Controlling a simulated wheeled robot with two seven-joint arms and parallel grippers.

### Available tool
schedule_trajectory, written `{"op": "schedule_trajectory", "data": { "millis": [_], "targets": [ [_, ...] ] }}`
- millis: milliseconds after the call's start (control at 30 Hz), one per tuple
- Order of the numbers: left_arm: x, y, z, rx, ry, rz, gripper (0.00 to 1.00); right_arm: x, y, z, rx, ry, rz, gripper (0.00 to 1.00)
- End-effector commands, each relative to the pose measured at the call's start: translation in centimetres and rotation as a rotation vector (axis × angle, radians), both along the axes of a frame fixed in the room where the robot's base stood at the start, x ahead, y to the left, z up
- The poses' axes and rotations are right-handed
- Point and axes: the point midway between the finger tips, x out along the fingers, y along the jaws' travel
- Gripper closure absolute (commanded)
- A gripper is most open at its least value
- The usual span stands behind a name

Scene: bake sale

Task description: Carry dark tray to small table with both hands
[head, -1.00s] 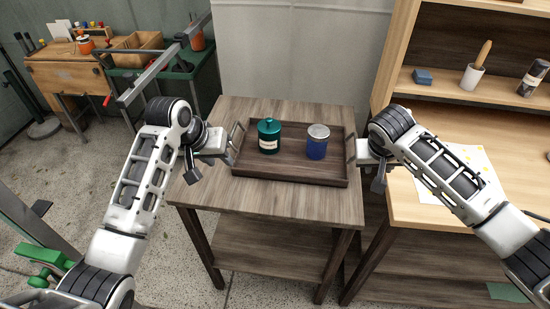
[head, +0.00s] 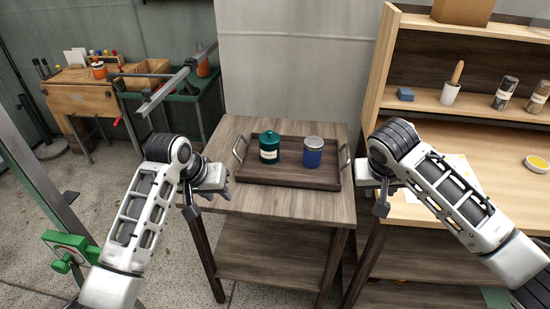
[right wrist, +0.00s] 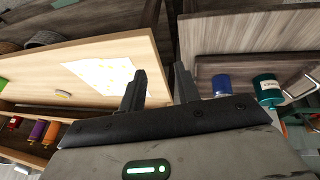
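The dark tray (head: 300,181) rests flat on the small table (head: 265,208), with a metal handle at each end. A green canister (head: 269,149) with a pale label and a blue jar (head: 313,154) with a grey lid stand upright in it. My left gripper (head: 226,180) is left of the tray, apart from the left handle; its fingers look spread and empty. My right gripper (head: 358,174) is just right of the tray, clear of the right handle. In the right wrist view its two fingers (right wrist: 160,90) are apart with nothing between them.
A wooden shelf unit (head: 450,118) stands at the right, holding a white cup (head: 449,94) and jars. A workbench (head: 85,97) and a green table (head: 165,82) with a metal bar stand back left. Bare tabletop lies in front of the tray.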

Motion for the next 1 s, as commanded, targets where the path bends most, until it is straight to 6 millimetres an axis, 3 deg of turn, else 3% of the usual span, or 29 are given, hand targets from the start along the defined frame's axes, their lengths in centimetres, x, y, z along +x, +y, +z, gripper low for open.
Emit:
{"op": "schedule_trajectory", "data": {
  "millis": [200,400,867,1000],
  "targets": [
    [0.0,0.0,0.0,0.000,0.000,0.000,0.68,-1.2,1.1,4.0,0.003,-0.003,0.002,0.68],
    [0.0,0.0,0.0,0.000,0.000,0.000,0.68,-1.8,1.4,5.5,0.000,-0.001,0.001,0.68],
    [0.0,0.0,0.0,0.000,0.000,0.000,0.68,-1.8,1.5,5.6,0.001,0.001,0.001,0.68],
    [-0.8,0.1,-1.7,0.001,-0.014,0.005,0.68,-2.1,2.5,3.5,0.038,-0.001,0.043,0.68]
  ]
}}
